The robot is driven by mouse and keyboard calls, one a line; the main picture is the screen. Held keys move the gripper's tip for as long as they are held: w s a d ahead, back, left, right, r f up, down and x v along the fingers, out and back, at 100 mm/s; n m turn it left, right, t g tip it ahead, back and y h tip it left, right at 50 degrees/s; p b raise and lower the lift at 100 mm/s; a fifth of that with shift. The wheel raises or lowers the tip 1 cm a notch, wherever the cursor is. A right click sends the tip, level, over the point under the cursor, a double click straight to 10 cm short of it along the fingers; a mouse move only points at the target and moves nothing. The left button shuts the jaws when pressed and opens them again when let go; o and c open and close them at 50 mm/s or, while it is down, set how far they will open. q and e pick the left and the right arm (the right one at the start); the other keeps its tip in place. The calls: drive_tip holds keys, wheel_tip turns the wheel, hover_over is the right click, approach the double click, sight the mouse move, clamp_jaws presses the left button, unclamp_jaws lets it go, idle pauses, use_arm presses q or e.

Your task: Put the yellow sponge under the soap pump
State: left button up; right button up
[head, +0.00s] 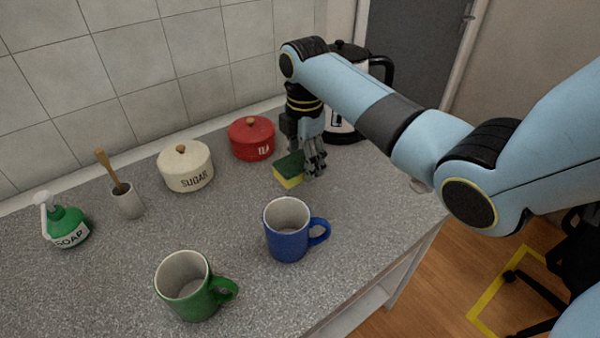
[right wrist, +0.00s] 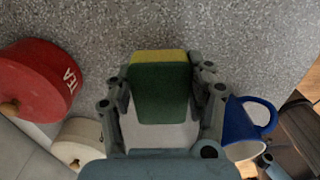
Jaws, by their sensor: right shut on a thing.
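The yellow sponge (head: 289,178) has a green scouring side and is near the red tin on the counter. My right gripper (head: 313,168) points down and is shut on it. In the right wrist view the sponge (right wrist: 160,88) sits between the two fingers of the gripper (right wrist: 160,95), green face toward the camera. I cannot tell whether the sponge still touches the counter. The green soap pump (head: 68,230) with a white head and a SOAP label stands upright at the far left of the counter. My left gripper is not in view.
A red tea tin (head: 251,139), a cream sugar tin (head: 185,167) and a pot with a wooden-handled tool (head: 127,201) stand along the wall. A blue mug (head: 287,231) and a green mug (head: 190,287) stand in front. A kettle (head: 345,120) is behind my right gripper.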

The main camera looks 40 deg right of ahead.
sight(302, 184)
drive_tip(key=shift+w+a+f, duration=0.1)
drive_tip(key=shift+f, duration=0.6)
wheel_tip(302, 184, down, 2)
drive_tip(key=shift+f, duration=0.6)
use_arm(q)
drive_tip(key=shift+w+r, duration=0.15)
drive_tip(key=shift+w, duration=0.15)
use_arm(e)
drive_tip(key=o, duration=0.7)
